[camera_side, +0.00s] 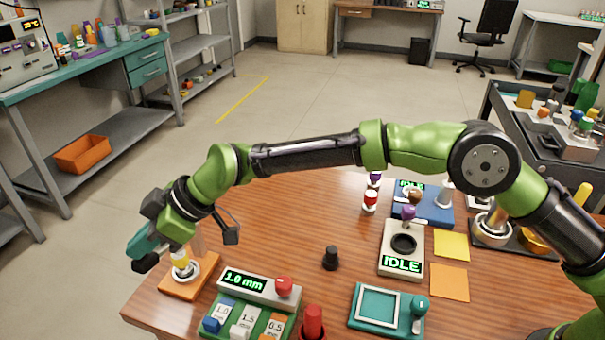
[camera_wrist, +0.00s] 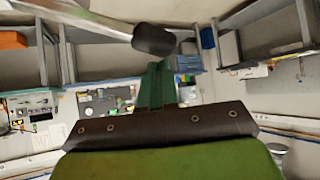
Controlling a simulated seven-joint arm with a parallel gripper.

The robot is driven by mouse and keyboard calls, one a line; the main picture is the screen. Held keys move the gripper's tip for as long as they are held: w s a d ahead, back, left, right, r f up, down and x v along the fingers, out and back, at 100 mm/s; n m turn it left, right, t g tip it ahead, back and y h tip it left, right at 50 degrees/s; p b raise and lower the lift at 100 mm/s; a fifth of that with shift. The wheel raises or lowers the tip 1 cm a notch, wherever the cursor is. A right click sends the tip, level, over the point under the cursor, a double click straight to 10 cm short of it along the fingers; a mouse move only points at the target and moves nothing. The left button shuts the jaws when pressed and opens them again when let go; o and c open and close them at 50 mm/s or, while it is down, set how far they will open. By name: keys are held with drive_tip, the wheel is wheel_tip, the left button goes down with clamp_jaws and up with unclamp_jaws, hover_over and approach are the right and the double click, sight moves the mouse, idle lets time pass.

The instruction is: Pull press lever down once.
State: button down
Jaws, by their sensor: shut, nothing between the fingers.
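No part is clearly marked as the press lever. A yellow handle (camera_side: 583,195) stands tilted at the right, by a dark base plate (camera_side: 520,245) with a silver round part (camera_side: 491,228), partly behind my arm. My gripper (camera_side: 143,258) is far from it, at the table's left edge. Its teal fingers look closed and empty, and they also show in the wrist view (camera_wrist: 156,88).
A selector panel (camera_side: 245,287) reading 1.0 mm has a red knob and several numbered keys. A black knob (camera_side: 330,258), a white device (camera_side: 388,262) reading IDLE, and a teal frame (camera_side: 370,327) stand on the table. Yellow (camera_side: 451,245) and orange (camera_side: 449,282) squares lie at the right.

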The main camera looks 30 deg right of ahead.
drive_tip(key=shift+w+d+r, duration=0.2)
drive_tip(key=shift+w+r, duration=0.05)
drive_tip(key=shift+r, duration=0.35)
drive_tip(key=shift+w+d+r, duration=0.2)
drive_tip(key=shift+d+r, duration=0.05)
drive_tip(key=shift+r, duration=0.4)
drive_tip(key=shift+w+d+r, duration=0.2)
drive_tip(key=shift+w+r, duration=0.05)
drive_tip(key=shift+r, duration=0.35)
drive_tip(key=w+d+r, duration=0.5)
drive_tip(key=shift+r, duration=0.15)
